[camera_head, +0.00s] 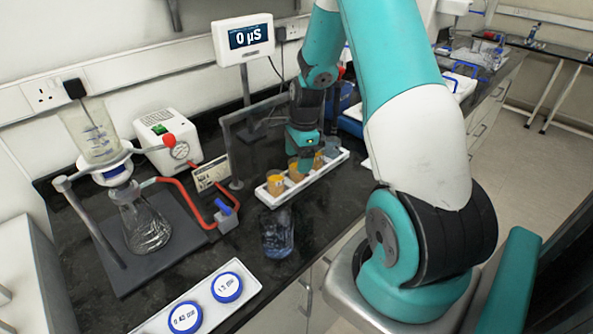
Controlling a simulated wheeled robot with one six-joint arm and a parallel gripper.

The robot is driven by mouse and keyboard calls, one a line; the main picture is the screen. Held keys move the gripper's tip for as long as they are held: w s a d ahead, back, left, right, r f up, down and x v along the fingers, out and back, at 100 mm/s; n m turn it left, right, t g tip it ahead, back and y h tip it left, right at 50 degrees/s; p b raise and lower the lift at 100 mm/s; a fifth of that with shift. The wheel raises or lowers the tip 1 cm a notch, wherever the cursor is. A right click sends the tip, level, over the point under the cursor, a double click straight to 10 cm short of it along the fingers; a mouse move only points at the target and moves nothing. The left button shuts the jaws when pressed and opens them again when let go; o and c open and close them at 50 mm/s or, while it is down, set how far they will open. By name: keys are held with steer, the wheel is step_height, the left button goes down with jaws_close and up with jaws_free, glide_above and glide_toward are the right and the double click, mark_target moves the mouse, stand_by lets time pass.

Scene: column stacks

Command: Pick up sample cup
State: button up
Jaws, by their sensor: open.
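Several sample cups stand in a row in a white tray (266,197) on the black bench. The nearest cup (275,182) is orange-brown and upright at the tray's near end. A second orange-brown cup (295,170) stands just behind it. A greyish, clear cup (332,147) is toward the far end. My gripper (304,163) points down over the middle of the row, at about cup height. It covers part of a cup there, and its fingers are too small to make out clearly. Whether it touches a cup cannot be told.
A clear beaker (278,234) stands in front of the tray. A dark transparent panel (250,140) and a meter reading 0 µS (243,39) are behind it. A flask (142,222) with a red hose is left. A white tray with blue-ringed lids (205,302) lies at the front.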

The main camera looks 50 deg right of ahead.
steer(key=shift+w+a+f+p, duration=0.15)
steer(key=shift+f+p, duration=0.25)
steer(key=shift+f, duration=1.45)
steer(key=c, duration=1)
steer(key=shift+r, duration=0.15)
